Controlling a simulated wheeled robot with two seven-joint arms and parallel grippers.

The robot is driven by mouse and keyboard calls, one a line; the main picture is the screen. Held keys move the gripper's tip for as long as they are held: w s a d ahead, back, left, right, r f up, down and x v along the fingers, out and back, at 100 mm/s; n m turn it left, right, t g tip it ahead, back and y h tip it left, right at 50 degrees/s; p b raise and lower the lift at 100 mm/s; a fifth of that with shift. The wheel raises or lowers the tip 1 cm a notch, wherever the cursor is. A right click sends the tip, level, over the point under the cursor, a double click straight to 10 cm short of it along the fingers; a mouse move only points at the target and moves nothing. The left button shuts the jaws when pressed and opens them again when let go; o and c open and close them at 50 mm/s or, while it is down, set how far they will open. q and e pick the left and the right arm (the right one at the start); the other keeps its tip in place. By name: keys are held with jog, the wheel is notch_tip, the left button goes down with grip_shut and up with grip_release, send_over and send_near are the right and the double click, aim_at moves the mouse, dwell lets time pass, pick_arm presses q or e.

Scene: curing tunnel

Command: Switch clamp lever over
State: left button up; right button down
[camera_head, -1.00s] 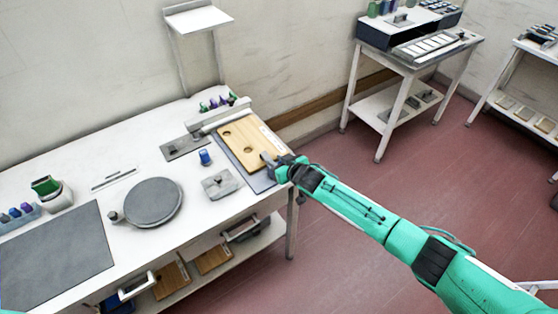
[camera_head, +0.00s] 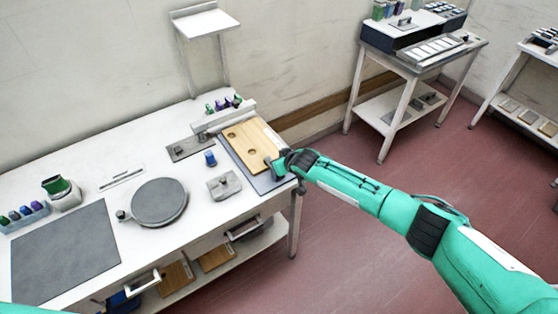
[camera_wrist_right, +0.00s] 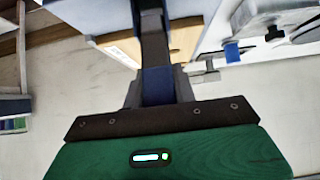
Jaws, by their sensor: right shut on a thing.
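The clamp lever, as far as I can make it out, is a dark grey bar (camera_wrist_right: 153,50) with a dark blue part near my jaws in the right wrist view. My right gripper (camera_head: 279,164) is shut on it at the right near edge of a wooden board (camera_head: 242,135). The board has round holes and lies on a blue-grey base plate (camera_head: 279,185). It also shows beside the bar in the right wrist view (camera_wrist_right: 120,47). My jaws hide much of the lever in the head view, and its angle is unclear. My left gripper is out of view.
A light bar (camera_head: 224,115) crosses the board's far end. Open floor lies right of the table.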

jog(key=c, duration=1.1)
grip_release()
jog(key=shift+w, duration=0.1)
jog(key=shift+b+v, duration=1.65)
jog(key=shift+v, duration=5.25)
jog(key=shift+f, duration=0.1)
